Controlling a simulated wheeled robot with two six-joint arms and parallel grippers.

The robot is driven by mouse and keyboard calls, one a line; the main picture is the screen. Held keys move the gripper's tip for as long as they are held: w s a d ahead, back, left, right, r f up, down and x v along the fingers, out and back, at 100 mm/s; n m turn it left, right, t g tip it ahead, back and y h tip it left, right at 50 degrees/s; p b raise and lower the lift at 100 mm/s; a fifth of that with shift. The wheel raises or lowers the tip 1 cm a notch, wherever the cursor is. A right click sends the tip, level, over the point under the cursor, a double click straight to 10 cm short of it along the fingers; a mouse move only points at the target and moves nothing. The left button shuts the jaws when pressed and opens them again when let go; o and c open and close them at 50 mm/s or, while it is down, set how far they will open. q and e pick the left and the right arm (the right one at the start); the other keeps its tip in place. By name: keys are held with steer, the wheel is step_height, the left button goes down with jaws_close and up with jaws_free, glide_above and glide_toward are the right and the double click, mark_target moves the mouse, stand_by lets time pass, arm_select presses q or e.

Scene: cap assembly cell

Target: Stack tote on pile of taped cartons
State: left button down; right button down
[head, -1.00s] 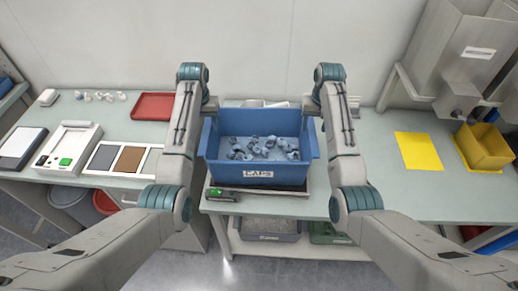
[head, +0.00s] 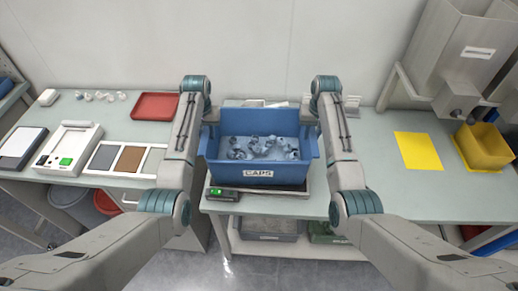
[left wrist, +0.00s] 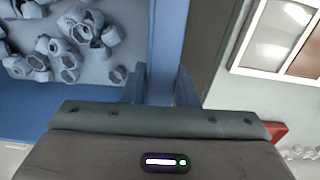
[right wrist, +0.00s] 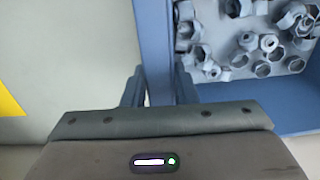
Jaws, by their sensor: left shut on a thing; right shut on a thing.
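The blue tote (head: 225,172), labelled CAPS, stands over the scale (head: 308,182) at the front edge of the middle bench. I cannot tell whether it touches the scale. Loose grey-blue caps (head: 262,147) lie inside. My left gripper (head: 211,104) is shut on the tote's left side wall; in the left wrist view its fingers (left wrist: 160,88) straddle the wall (left wrist: 168,40). My right gripper (head: 308,104) is shut on the right side wall; in the right wrist view its fingers (right wrist: 158,88) straddle the wall (right wrist: 152,40). No taped cartons are visible.
A red tray (head: 155,106) and a device with a green screen (head: 66,161) are on the left. A yellow mat (head: 417,151) and a yellow bin (head: 484,148) are on the right bench. Grey (head: 268,229) and green bins sit on the shelf below. A wall stands behind.

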arm_select(q)
steer(key=shift+w+r, duration=0.15)
steer(key=shift+r, duration=0.05)
arm_select(e)
steer(key=shift+w+r, duration=0.15)
steer(key=shift+r, duration=0.05)
